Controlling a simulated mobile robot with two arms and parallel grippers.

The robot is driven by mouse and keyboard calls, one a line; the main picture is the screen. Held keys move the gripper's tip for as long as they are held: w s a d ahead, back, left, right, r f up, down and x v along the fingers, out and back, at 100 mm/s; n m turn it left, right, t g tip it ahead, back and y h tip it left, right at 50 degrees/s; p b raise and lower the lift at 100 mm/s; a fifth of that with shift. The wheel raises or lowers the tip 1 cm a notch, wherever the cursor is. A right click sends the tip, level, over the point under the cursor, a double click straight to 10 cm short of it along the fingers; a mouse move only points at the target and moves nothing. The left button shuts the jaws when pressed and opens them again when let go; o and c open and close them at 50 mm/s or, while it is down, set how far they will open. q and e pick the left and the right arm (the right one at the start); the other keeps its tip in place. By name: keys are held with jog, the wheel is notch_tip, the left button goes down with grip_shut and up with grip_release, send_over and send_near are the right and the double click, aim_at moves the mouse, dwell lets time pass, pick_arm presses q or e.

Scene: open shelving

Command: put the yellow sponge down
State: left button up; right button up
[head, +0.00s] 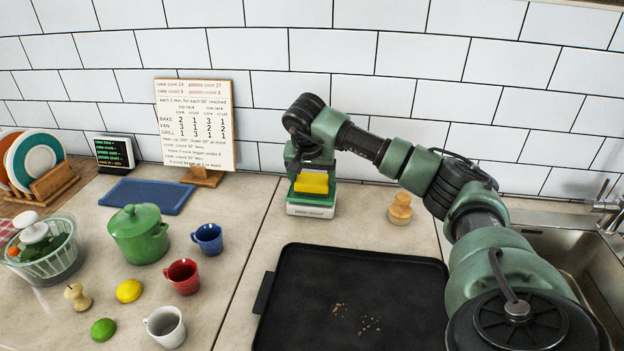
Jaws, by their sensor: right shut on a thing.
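The yellow sponge (311,187) is between the fingers of my right gripper (311,178), which is shut on it and points down. The sponge is at the green top of a small kitchen scale (311,210) with a white front, near the back wall. I cannot tell whether the sponge touches the scale or is held just above it. The gripper hides the sponge's upper part. My left gripper is not in view.
A black tray (300,300) with crumbs lies in front. A wooden peg-shaped object (400,209) stands right of the scale, and the sink (570,250) is further right. Blue (207,239), red (183,276) and white (165,326) mugs and a green pot (139,240) stand left.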

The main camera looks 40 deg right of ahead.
jog(key=shift+f, duration=0.25)
jog(key=o, duration=1.2)
jog(key=shift+c, duration=0.2)
jog(key=shift+a+r, duration=0.15)
jog(key=shift+r, duration=0.35)
jog(key=v, duration=1.1)
jog(key=shift+s+a, duration=0.1)
